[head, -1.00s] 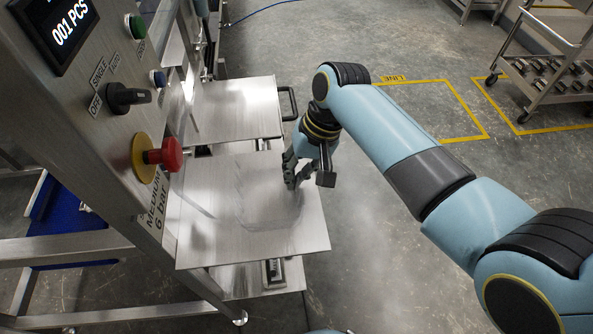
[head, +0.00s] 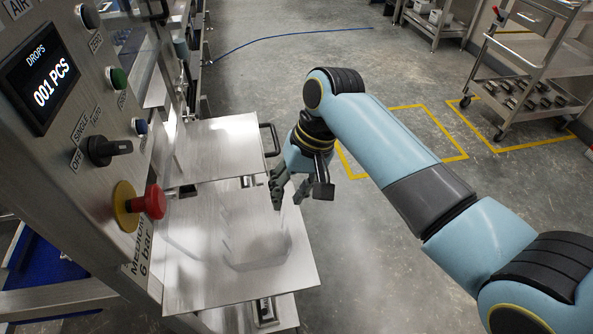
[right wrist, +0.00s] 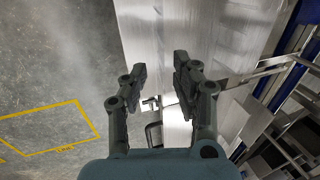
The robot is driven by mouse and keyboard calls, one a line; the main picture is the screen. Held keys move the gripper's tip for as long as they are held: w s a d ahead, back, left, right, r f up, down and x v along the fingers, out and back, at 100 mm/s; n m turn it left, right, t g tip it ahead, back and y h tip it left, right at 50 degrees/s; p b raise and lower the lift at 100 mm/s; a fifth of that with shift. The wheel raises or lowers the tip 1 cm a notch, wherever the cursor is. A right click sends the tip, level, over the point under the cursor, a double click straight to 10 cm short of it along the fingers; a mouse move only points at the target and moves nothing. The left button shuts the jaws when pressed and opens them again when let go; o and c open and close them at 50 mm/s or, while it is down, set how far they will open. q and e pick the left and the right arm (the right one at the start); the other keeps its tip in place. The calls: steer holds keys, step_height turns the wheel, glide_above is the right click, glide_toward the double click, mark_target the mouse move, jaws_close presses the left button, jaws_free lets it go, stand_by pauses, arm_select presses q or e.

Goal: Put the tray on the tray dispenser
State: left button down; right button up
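The tray (head: 256,245) is a clear, see-through clamshell, faint against the metal. It appears to rest on the lower steel plate (head: 190,285) on the right side of the machine with the control panel. My right gripper (head: 288,192) is just beyond the tray's far right part, over the plate's edge. In the right wrist view, its two dark fingers (right wrist: 160,72) stand apart with a gap and nothing clearly gripped between them. The tray's outline is hard to make out there. My left gripper is not in view.
A second steel plate (head: 218,146) with a black handle (head: 269,139) lies behind the first. The control panel with a red button (head: 152,201) rises close on the left. Open concrete floor lies right of the plates. A steel cart (head: 525,70) stands far right.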

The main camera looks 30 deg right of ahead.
steer(key=w+v, duration=0.1)
steer(key=v, duration=0.6)
steer(key=w+d+f+t+h, duration=0.1)
steer(key=w+d+t+h, duration=0.1)
steer(key=w+d+t, duration=0.35)
steer(key=s+d+f+n+g+h, duration=0.1)
steer(key=s+d+f, duration=0.1)
steer(key=s+f, duration=1.05)
steer(key=s+d+f+n+g+h, duration=0.1)
steer(key=s+f+g, duration=0.1)
steer(key=s+f, duration=1.1)
steer(key=s+d+f+g, duration=0.1)
steer(key=s+f, duration=0.4)
steer(key=s, duration=0.4)
steer(key=s+d+f+n+g, duration=0.1)
steer(key=s+f, duration=0.5)
steer(key=s, duration=0.4)
steer(key=shift+f+n, duration=0.25)
steer(key=shift+n, duration=0.05)
steer(key=shift+d, duration=0.15)
step_height(320, 180, down, 15)
steer(key=s+b, duration=0.1)
steer(key=b, duration=1.3)
steer(key=shift+g+b, duration=0.35)
steer(key=shift+b, duration=0.05)
